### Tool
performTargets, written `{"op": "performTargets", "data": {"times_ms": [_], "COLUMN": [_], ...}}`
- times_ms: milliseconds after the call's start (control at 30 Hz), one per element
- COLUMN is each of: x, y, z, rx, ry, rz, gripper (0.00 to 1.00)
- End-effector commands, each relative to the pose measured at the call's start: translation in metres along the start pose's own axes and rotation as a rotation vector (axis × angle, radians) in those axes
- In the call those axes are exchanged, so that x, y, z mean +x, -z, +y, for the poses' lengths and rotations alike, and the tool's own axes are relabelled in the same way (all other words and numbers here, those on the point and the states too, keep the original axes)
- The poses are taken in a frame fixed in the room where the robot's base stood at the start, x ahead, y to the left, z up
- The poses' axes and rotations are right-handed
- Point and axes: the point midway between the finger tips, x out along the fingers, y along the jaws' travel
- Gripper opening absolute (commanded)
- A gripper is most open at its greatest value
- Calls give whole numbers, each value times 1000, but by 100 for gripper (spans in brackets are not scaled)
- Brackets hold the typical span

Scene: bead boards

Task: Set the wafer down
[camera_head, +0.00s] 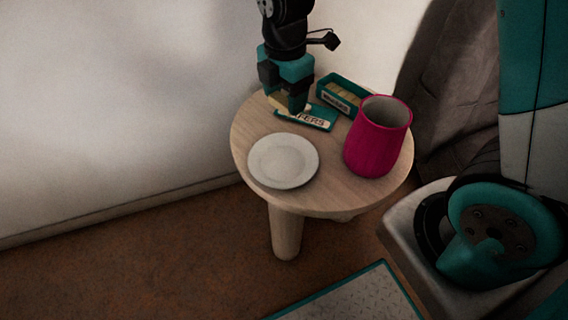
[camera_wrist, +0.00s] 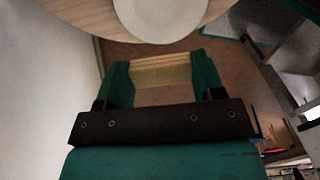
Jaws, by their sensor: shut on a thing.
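My gripper (camera_head: 285,102) is over the back left of the small round table, shut on a wafer. In the wrist view, the pale tan, layered wafer (camera_wrist: 160,74) spans the gap between the two teal fingers. In the head view only a yellowish bit of the wafer (camera_head: 276,101) shows beside the fingers. A white plate (camera_head: 283,161) lies on the table, in front of the gripper and apart from it. The plate's edge also shows at the top of the wrist view (camera_wrist: 160,22). I cannot tell how high the wafer is above the tabletop.
A green box (camera_head: 341,95) holding wafers stands at the back of the round table (camera_head: 328,199). A green piece with a lettered label (camera_head: 306,119), partly hidden by my gripper, lies beside it. A magenta cup (camera_head: 374,146) stands at the right. A white wall (camera_head: 110,90) is close on the left.

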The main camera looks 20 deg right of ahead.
Motion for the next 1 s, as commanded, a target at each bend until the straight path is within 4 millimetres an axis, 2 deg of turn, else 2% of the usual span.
{"op": "performTargets", "data": {"times_ms": [33, 100, 300, 400, 500, 733, 900, 1000], "x": [18, 39, 96, 117, 131, 148, 175, 180], "y": [0, 0, 0, 0, 0, 0, 0, 0], "z": [-1, -1, -1, -1, -1, 0, -1, 0], "rx": [0, 1, 3, 3, 3, 4, 4, 4], "ry": [6, 7, 7, 5, 3, 2, 3, 0], "rz": [0, 0, 0, 0, 0, 0, 0, 0], "gripper": [40, 40, 40, 40, 40, 40, 40, 40]}}
